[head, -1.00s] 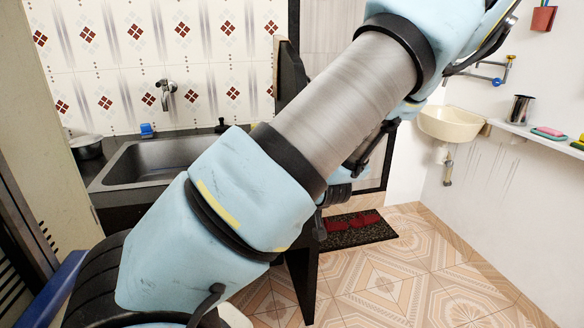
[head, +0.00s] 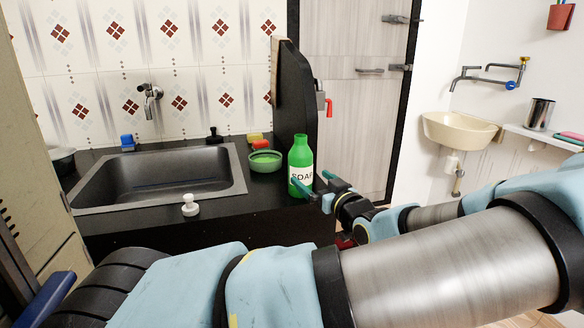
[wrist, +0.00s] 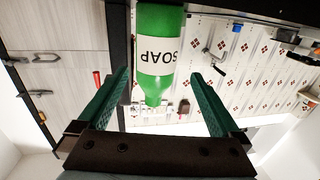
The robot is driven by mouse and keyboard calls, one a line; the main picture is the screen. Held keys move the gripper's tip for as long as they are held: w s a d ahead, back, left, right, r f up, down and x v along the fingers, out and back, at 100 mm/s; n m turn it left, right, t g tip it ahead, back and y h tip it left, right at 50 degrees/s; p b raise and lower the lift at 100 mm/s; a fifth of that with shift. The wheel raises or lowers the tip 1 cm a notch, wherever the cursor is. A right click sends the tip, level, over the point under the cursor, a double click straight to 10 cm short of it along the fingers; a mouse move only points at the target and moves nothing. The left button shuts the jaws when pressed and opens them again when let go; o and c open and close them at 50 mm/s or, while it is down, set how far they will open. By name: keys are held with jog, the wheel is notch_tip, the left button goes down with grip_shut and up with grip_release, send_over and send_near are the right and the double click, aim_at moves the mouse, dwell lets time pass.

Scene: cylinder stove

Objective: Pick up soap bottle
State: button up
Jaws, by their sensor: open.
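The green soap bottle (head: 300,156) with a white label reading SOAP stands upright on the black counter, at its right end by the dark upright panel. In the wrist view, which is upside down, the bottle (wrist: 160,55) lies ahead, between the lines of the two fingers. My gripper (head: 316,185) is at the bottle's lower right in the head view, with its green fingers apart. In the wrist view my gripper (wrist: 160,95) is open, and nothing is clamped in it. I cannot tell whether a fingertip touches the bottle.
A green bowl (head: 265,161) stands just left of the bottle, with red and yellow items behind it. The sink (head: 160,180) fills the counter's left part, and a small white object (head: 190,206) is on its front edge. The dark panel (head: 294,95) rises behind the bottle.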

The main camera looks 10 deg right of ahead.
aim_at(305, 171)
jog(key=x, duration=0.5)
jog(key=shift+w+r+p, duration=0.25)
jog(key=shift+p, duration=0.15)
jog(key=shift+d+p+x, duration=0.1)
jog(key=shift+p+x, duration=0.35)
jog(key=shift+x, duration=1)
jog(key=shift+d+p+x, duration=0.15)
jog(key=shift+p+x, duration=0.25)
jog(key=shift+x, duration=1.05)
jog(key=shift+w+f, duration=0.1)
jog(key=shift+f, duration=0.15)
jog(key=shift+c, duration=0.2)
grip_shut()
